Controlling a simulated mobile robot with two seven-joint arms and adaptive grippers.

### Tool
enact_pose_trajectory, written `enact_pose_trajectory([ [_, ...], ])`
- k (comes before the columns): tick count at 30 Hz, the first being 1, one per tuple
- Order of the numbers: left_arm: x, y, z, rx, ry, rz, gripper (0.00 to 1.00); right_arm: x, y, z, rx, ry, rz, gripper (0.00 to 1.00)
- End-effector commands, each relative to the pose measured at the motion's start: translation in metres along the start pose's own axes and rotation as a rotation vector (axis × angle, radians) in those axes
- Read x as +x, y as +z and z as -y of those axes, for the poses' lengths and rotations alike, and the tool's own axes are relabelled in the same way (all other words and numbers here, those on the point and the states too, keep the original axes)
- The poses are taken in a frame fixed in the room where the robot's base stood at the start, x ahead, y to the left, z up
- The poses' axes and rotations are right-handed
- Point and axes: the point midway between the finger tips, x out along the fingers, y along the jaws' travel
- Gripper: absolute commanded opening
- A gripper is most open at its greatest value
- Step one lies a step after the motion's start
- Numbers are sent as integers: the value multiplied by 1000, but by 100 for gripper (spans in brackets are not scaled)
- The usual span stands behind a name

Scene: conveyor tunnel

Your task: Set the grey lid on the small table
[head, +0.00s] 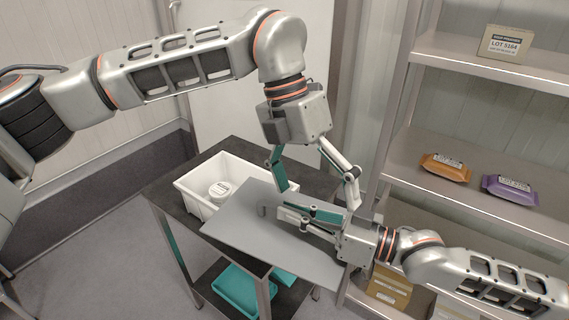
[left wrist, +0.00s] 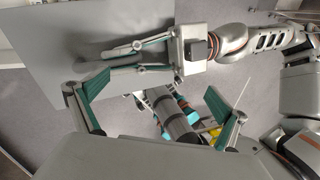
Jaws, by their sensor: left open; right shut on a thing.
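The grey lid (head: 245,235) is a flat sheet over the front right part of the small dark-topped table (head: 213,150), overlapping the near edge of a white bin. It also shows in the left wrist view (left wrist: 60,50). My right gripper (head: 287,209) comes in from the right and is shut on the lid, near its middle; the exact grip is partly hidden. I cannot tell whether the lid touches the table. My left gripper (head: 316,196) is open and empty, pointing down just above my right gripper, its fingers spread.
The white bin (head: 190,203) on the table holds a white round tub (head: 219,190). A teal bin (head: 236,290) sits on the table's lower shelf. At right, a metal shelf rack (head: 480,185) carries an orange pack (head: 445,167) and a purple pack (head: 510,188). Floor at left is clear.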

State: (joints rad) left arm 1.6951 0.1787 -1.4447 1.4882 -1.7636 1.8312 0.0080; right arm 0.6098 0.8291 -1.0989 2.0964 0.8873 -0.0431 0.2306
Motion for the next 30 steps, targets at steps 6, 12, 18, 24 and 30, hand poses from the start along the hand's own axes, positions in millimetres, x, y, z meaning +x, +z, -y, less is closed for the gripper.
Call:
enact_pose_trajectory([
  [6, -32, 0, -37, -177, 248, 5, 100, 0, -1, 0, 0, -1, -2, 0],
  [12, -46, -1, -53, -258, 342, 17, 100, 0, -1, 0, 0, -1, -2, 0],
  [18, -32, -2, -60, -266, 350, 18, 100, 0, -1, 0, 0, -1, -2, 0],
  [24, 1, -3, -71, -265, 348, 18, 100, 0, -1, 0, 0, -1, -1, 0],
  [30, 33, -4, -82, -265, 347, 18, 100, 0, -1, 0, 0, -1, -2, 0],
])
